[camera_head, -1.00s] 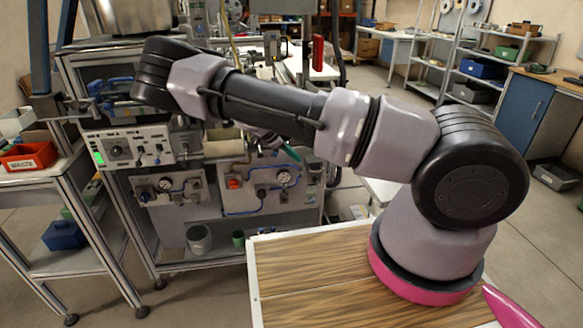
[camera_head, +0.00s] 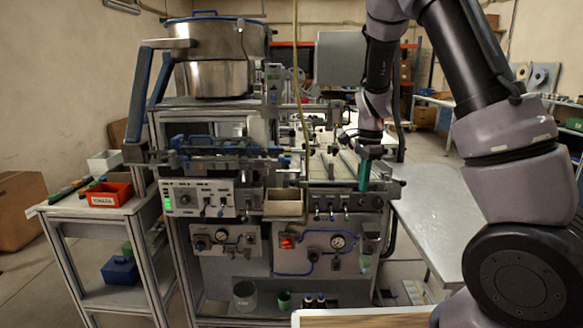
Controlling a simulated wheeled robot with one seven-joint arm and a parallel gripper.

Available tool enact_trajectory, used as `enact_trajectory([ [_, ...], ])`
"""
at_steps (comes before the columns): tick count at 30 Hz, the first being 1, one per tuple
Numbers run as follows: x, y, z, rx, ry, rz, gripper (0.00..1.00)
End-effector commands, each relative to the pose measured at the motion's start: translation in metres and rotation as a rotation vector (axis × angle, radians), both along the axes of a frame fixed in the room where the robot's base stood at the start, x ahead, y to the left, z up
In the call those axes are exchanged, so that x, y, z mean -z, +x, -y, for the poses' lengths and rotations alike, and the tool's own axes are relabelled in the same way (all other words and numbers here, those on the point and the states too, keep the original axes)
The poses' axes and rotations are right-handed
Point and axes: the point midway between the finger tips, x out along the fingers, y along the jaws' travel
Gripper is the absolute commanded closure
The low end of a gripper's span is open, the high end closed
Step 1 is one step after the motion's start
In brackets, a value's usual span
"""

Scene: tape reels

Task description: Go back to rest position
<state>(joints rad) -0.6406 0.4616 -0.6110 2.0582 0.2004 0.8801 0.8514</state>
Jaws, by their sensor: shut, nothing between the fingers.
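My arm comes in from the right edge and reaches up out of the top of the picture, with its forearm hanging down right of centre. My gripper (camera_head: 364,176), with what look like slim green fingers, points downward at the end of it. It is small in the picture, looks shut and holds nothing that I can see. It shows in front of the right part of the taping machine (camera_head: 330,212), above its row of small knobs. I cannot tell how far it is from the machine.
A steel pot (camera_head: 215,65) stands on the machine's upper left. A red bin (camera_head: 108,194) and a white bin (camera_head: 103,162) sit on a side cart at left. A beige tray (camera_head: 284,204) is on the machine's front. A grey table (camera_head: 435,215) stands at right. Floor shows at lower left.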

Motion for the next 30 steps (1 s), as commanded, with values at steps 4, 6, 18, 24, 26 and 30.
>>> enact_trajectory([
  [4, -0.058, -0.023, 0.005, -0.122, 0.114, 0.081, 1.00],
  [6, -0.083, -0.035, 0.008, -0.188, 0.150, 0.127, 1.00],
  [18, -0.204, -0.131, 0.028, -0.592, 0.145, 0.462, 1.00],
  [24, -0.237, -0.185, 0.035, -0.783, 0.006, 0.604, 1.00],
  [26, -0.242, -0.197, 0.036, -0.827, -0.038, 0.631, 1.00],
  [30, -0.247, -0.217, 0.038, -0.897, -0.121, 0.667, 1.00],
])
